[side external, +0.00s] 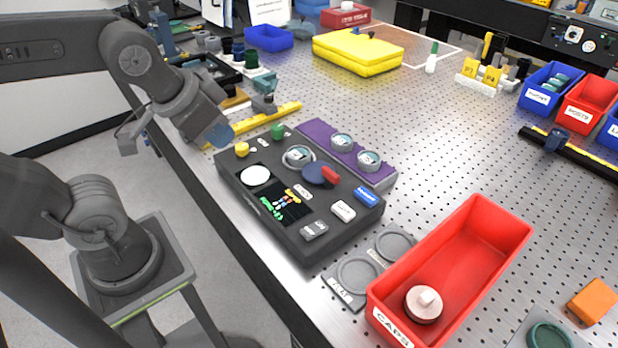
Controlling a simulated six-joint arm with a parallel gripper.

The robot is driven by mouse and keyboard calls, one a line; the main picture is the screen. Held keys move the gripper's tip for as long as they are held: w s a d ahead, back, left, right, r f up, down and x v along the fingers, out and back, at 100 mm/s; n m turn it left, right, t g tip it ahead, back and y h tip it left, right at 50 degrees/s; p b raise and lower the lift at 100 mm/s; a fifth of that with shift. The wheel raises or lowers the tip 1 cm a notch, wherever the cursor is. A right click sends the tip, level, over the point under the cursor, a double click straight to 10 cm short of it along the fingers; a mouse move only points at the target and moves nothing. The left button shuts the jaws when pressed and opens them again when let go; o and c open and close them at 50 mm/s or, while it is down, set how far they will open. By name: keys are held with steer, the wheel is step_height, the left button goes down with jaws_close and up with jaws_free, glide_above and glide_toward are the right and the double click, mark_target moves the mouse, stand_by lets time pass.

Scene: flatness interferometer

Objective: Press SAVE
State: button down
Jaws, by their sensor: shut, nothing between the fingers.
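A dark control box (290,240) stands near the bench's front edge. My gripper (219,134) is shut and empty, with bluish tips. It is above and beyond the box's far left end, apart from the buttons.
The box also carries a red-handled dark knob (318,175), a yellow knob (242,149) and a green knob (277,131). A purple rack (316,133) with round parts lies behind it. A red bin (480,235) stands to the right.

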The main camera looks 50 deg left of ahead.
steer(key=shift+s+d+n+h, duration=0.3)
steer(key=shift+s, duration=0.1)
steer(key=c, duration=1.9)
jaws_free()
